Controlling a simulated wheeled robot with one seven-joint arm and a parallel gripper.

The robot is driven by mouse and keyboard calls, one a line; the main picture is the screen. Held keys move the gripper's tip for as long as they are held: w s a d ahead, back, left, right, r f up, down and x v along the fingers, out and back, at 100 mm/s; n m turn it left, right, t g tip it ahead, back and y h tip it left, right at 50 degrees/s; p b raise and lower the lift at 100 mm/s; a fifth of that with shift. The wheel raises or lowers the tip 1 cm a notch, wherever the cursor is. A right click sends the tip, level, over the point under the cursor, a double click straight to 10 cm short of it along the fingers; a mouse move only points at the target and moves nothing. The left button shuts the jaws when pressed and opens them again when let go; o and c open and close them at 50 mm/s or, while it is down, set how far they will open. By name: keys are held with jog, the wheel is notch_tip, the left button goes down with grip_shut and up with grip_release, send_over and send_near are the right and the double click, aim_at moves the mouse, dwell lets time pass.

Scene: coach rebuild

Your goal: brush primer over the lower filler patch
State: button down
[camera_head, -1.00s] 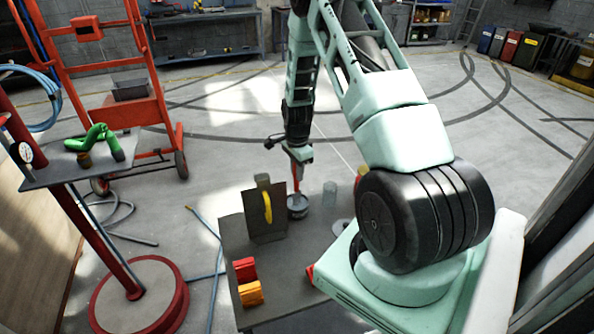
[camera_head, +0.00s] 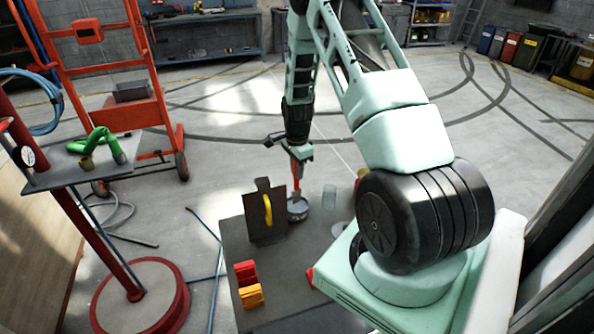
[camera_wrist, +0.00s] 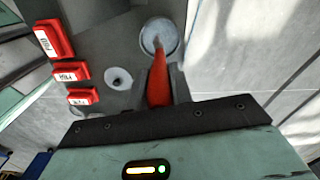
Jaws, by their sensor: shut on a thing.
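My gripper (camera_head: 298,165) is shut on the red handle of a brush, which also shows in the wrist view (camera_wrist: 158,86). The brush points down, and its lower end is at a round grey tin (camera_head: 298,208) on the dark work surface (camera_head: 245,300). In the wrist view the handle's far end overlaps the tin's mouth (camera_wrist: 160,37). I cannot tell whether the bristles are inside or just above it. The bristles are not clearly seen. I cannot make out the filler patch in either view.
A dark upright board with a yellow item (camera_head: 268,208) stands left of the tin. Red and orange blocks (camera_head: 247,280) are near the front; labelled red blocks (camera_wrist: 72,71) show in the wrist view. A red-based stand (camera_head: 140,295) is at left.

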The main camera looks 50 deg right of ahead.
jog(key=shift+r+p, duration=1.45)
jog(key=shift+r, duration=1.1)
